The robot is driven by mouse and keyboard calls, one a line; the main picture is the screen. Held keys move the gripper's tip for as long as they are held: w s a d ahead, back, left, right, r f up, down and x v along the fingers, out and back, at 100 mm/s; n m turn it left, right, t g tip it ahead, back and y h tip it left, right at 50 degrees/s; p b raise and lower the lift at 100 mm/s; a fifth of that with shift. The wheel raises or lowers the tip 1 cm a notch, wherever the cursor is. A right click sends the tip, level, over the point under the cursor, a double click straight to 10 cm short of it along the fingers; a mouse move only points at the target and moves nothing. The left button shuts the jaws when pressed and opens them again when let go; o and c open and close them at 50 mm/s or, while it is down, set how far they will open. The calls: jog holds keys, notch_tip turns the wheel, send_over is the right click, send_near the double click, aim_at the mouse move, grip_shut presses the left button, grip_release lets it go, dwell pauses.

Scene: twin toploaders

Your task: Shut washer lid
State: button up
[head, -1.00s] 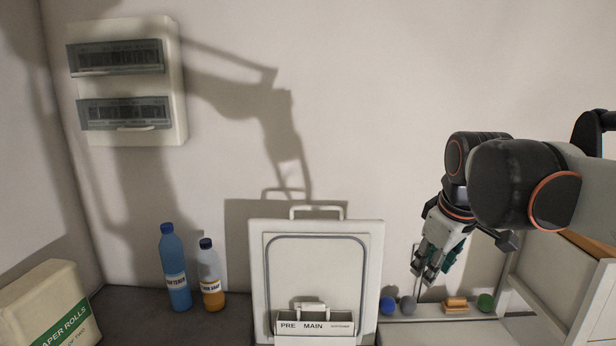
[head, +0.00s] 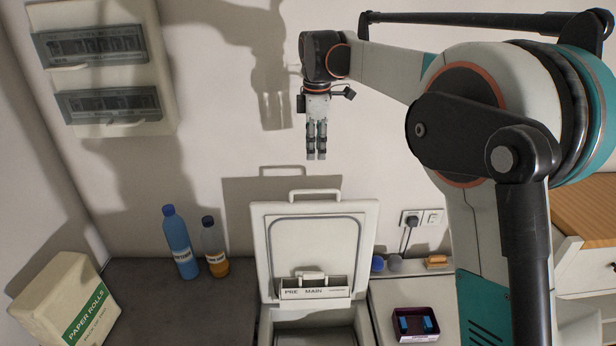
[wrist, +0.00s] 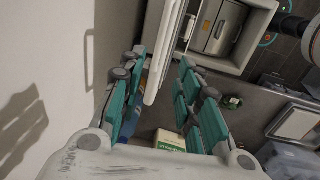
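The washer lid (head: 316,218) stands open and upright near the wall in the head view, white with a grey seal and a handle (head: 314,195) on its top edge. A dispenser marked PRE and MAIN sits at its lower part. The washer's opening (head: 315,335) shows below, cut off by the frame. My gripper (head: 316,157) points down, above the lid's top edge and apart from it in the picture. In the wrist view my gripper (wrist: 160,72) has its teal fingers spread with nothing held. The lid (wrist: 162,50) shows edge-on beyond the fingers.
A blue bottle (head: 179,245) and an orange-filled bottle (head: 214,250) stand left of the lid. A paper rolls box (head: 68,300) is at far left. A dark tray (head: 415,324) lies on the white surface at right. A breaker box (head: 104,70) hangs on the wall.

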jog(key=f, duration=0.4)
jog(key=w+f, duration=0.1)
jog(key=f, duration=0.4)
jog(key=f+p, duration=0.1)
jog(key=f, duration=0.3)
jog(key=shift+w+f, duration=0.15)
jog(key=shift+f, duration=0.05)
grip_shut()
